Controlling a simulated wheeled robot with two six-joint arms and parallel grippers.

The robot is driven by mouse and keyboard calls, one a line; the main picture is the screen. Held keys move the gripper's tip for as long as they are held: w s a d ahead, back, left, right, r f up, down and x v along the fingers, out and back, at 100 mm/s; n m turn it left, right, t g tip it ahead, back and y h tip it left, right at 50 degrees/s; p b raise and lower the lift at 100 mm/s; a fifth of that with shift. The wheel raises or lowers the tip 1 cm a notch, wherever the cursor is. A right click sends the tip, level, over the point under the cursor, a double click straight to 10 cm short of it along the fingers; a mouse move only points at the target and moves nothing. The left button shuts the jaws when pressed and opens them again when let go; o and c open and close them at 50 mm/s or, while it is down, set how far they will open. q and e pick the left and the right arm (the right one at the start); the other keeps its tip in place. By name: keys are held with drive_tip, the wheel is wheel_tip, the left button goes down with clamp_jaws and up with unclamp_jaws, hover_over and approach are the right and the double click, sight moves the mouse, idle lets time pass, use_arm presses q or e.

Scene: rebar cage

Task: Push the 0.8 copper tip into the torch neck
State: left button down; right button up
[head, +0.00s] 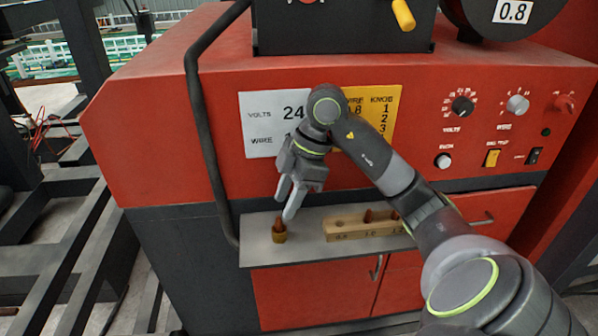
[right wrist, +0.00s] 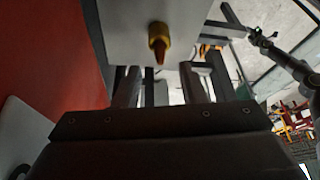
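A small copper-coloured tip (head: 278,224) stands upright in a brass-coloured neck (head: 279,237) at the left end of the grey shelf. In the right wrist view the brass neck (right wrist: 158,33) and the tip (right wrist: 160,57) show at upper centre, apart from the fingers. My right gripper (head: 286,206) is just above the tip, fingers pointing down, spread and empty. A wooden block (head: 340,231) right of the neck has number marks. Two copper tips (head: 368,215) stand in it; no tip shows above its 0.8 mark. My left gripper is out of view.
The grey shelf (head: 258,250) sticks out from the red welding machine (head: 180,110). A dark bent bar (head: 207,140) runs down close to the shelf's left end. Knobs and switches are at right. The shelf is bare between neck and block.

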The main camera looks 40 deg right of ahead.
drive_tip(key=b+v, duration=0.1)
drive_tip(key=v, duration=0.7)
idle(0.5)
